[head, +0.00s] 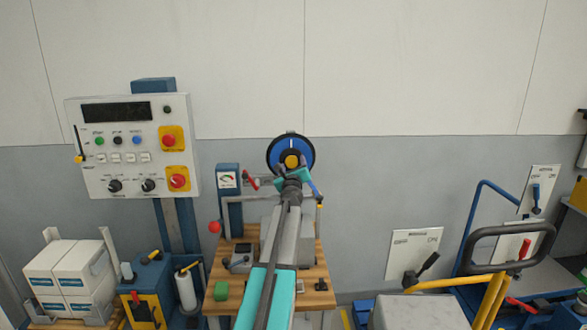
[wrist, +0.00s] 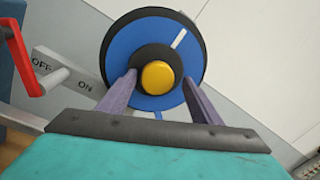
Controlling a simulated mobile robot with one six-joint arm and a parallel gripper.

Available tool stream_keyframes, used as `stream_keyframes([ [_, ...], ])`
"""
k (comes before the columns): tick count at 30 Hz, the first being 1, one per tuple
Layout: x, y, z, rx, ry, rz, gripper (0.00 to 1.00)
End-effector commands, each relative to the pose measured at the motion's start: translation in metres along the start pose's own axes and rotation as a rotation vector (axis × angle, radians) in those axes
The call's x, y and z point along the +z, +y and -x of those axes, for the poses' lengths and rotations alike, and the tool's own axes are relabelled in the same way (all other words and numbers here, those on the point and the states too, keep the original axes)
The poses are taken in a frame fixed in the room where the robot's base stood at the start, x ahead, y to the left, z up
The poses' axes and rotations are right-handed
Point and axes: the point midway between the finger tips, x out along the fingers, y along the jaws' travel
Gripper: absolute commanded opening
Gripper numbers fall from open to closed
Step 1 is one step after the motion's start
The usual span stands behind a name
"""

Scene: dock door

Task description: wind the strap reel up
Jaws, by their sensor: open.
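The strap reel is a blue disc with a black rim, a dark hub and a yellow round centre. In the head view the reel (head: 277,150) is on the wall side above the workbench, partly hidden by my arm. In the wrist view the reel (wrist: 128,50) faces me, with a white mark at its upper right. My gripper (wrist: 159,82) is open, its two purple fingers on either side of the yellow centre. Whether they touch the hub I cannot tell. In the head view my gripper (head: 292,173) is just below and in front of the reel.
A red crank handle (wrist: 17,50) and an OFF/ON plate (wrist: 62,75) are close left of my gripper. A control panel (head: 130,145) stands left; a cart with a black handle (head: 482,246) stands right.

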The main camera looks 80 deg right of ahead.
Motion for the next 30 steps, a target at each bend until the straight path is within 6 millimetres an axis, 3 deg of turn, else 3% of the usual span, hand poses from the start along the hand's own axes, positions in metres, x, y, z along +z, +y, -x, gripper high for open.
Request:
stream_keyframes([
  [11, -0.002, 0.002, 0.010, 0.003, 0.001, 0.001, 0.59],
  [30, -0.002, 0.000, 0.066, 0.002, 0.000, 0.002, 0.59],
])
